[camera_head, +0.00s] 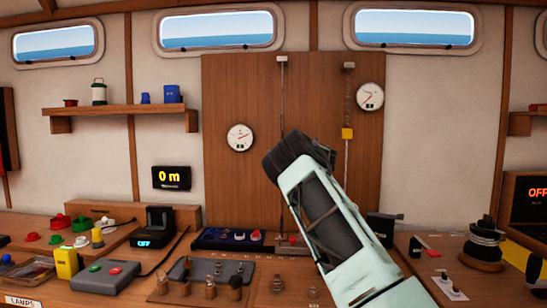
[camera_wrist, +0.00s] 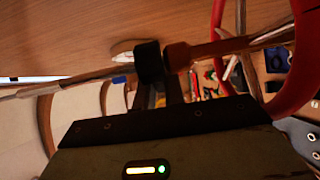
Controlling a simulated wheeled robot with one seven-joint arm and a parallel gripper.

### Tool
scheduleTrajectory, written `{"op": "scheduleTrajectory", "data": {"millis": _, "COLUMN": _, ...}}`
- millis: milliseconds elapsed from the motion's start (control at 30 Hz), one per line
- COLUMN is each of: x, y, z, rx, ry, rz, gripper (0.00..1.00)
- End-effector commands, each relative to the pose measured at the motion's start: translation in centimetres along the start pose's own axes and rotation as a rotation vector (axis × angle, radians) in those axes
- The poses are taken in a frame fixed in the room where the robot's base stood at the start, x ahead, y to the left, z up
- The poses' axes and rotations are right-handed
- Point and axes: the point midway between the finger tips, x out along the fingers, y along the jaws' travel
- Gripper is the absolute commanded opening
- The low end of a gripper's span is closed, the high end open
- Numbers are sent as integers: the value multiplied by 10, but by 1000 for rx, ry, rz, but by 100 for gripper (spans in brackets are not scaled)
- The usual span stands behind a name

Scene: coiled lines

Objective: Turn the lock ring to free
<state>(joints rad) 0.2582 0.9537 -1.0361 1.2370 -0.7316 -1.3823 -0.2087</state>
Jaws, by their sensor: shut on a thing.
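My gripper (camera_wrist: 163,60) has its dark fingertips closed around a slim rod (camera_wrist: 75,80) that crosses the wrist view from left to right. The lock ring itself is mostly hidden between the fingertips, and its turned position cannot be read. A red-brown sleeve (camera_wrist: 207,50) lies on the rod just right of the fingertips. In the head view my pale green forearm reaches up to the wooden panel (camera_head: 235,80), and my wrist hides the fingertips. A thin upright rod (camera_head: 281,100) with a pale top shows on the panel above my wrist.
A red hoop (camera_wrist: 290,85) curves close on the right in the wrist view. Two round gauges (camera_head: 240,137) are on the panel. The bench below carries many controls, including a winch drum (camera_head: 484,245) at right.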

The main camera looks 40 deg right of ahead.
Motion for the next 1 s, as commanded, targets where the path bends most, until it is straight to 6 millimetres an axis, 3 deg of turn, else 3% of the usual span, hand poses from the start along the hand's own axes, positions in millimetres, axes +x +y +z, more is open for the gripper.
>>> {"op": "scheduleTrajectory", "data": {"millis": 400, "x": -5, "y": 0, "z": -2, "rx": 0, "ry": 172, "rz": 0, "gripper": 0}}
{"op": "scheduleTrajectory", "data": {"millis": 900, "x": -5, "y": 0, "z": -3, "rx": 0, "ry": 191, "rz": 0, "gripper": 0}}
{"op": "scheduleTrajectory", "data": {"millis": 1000, "x": -5, "y": 0, "z": -2, "rx": 0, "ry": 190, "rz": 0, "gripper": 33}}
